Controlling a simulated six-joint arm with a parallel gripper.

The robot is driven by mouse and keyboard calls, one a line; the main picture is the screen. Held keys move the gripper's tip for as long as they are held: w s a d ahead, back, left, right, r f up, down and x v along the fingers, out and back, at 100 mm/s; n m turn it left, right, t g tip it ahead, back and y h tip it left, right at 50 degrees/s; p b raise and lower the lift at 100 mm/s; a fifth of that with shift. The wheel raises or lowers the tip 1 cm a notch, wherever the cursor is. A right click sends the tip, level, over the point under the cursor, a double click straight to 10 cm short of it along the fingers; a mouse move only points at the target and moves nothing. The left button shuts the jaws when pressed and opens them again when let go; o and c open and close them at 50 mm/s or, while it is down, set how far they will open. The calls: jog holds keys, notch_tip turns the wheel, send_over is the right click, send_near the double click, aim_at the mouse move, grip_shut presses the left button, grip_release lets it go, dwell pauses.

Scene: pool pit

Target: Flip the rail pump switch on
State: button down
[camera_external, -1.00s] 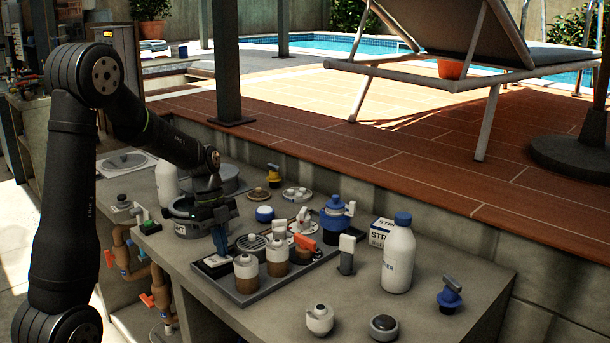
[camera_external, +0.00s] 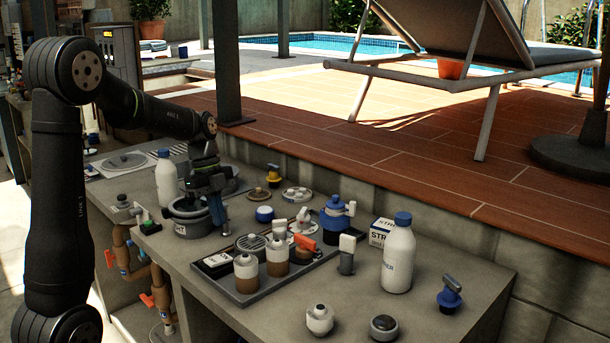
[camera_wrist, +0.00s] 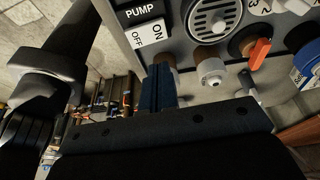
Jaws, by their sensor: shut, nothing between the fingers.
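The pump switch (camera_wrist: 148,33) is a white rocker with OFF and ON printed on it, beside a black PUMP label (camera_wrist: 140,12) in the wrist view. In the external view the switch (camera_external: 217,260) sits at the left end of the dark tray. I cannot tell which side of the rocker is pressed down. My gripper (camera_external: 220,226) has blue fingers, shut and empty, above and behind the switch, apart from it. In the wrist view the closed fingers (camera_wrist: 158,72) lie just below the rocker in the picture.
A grey pot (camera_external: 189,222) stands close to my gripper. A white bottle (camera_external: 398,258) stands right.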

jog(key=d+v, duration=0.1)
jog(key=v, duration=0.5)
jog(key=shift+w, duration=0.45)
jog(key=shift+a, duration=0.1)
jog(key=x, duration=0.3)
jog(key=s+x, duration=0.1)
jog(key=x, duration=0.2)
jog(key=a+x, duration=0.1)
jog(key=x, duration=0.2)
jog(key=shift+s+a, duration=0.15)
jog(key=shift+s, duration=0.05)
jog(key=shift+a+r+t+h, duration=0.1)
jog(key=shift+r+t+h, duration=0.05)
jog(key=shift+t+h, duration=0.15)
jog(key=v, duration=0.6)
jog(key=shift+r, duration=0.15)
